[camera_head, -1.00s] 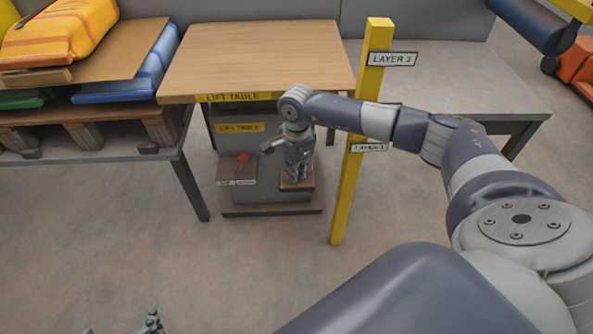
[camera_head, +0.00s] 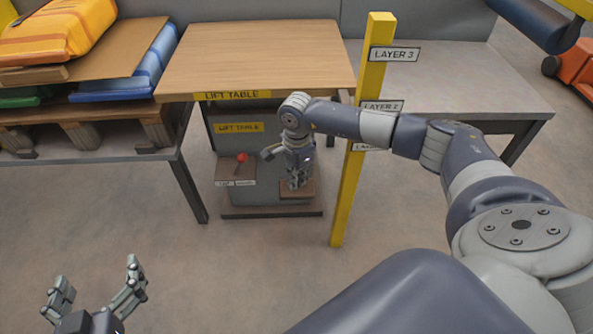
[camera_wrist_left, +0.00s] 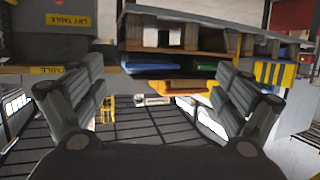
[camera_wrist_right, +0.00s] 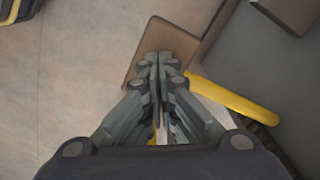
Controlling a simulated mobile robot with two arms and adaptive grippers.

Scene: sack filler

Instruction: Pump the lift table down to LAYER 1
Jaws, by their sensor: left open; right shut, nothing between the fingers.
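The lift table (camera_head: 255,60) has a bare wooden top. Its front edge appears near the height of the LAYER 2 sign (camera_head: 381,106) on the yellow post (camera_head: 345,200). The LAYER 1 sign (camera_head: 362,147) is lower and partly covered by my right arm. The grey base carries a red-knobbed lever (camera_head: 241,158) and a brown pedal (camera_head: 298,195). My right gripper (camera_head: 296,184) is shut and empty, pointing down at the pedal; contact is unclear. The right wrist view shows its fingertips over the brown plate (camera_wrist_right: 165,45). My left gripper (camera_head: 96,275) is open and empty at lower left.
A bench (camera_head: 185,185) with a pallet, a board and coloured sacks (camera_head: 60,35) stands left of the lift table. A grey table (camera_head: 460,85) stands right, behind the post. The LAYER 3 sign (camera_head: 394,55) tops the post. The front floor is clear.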

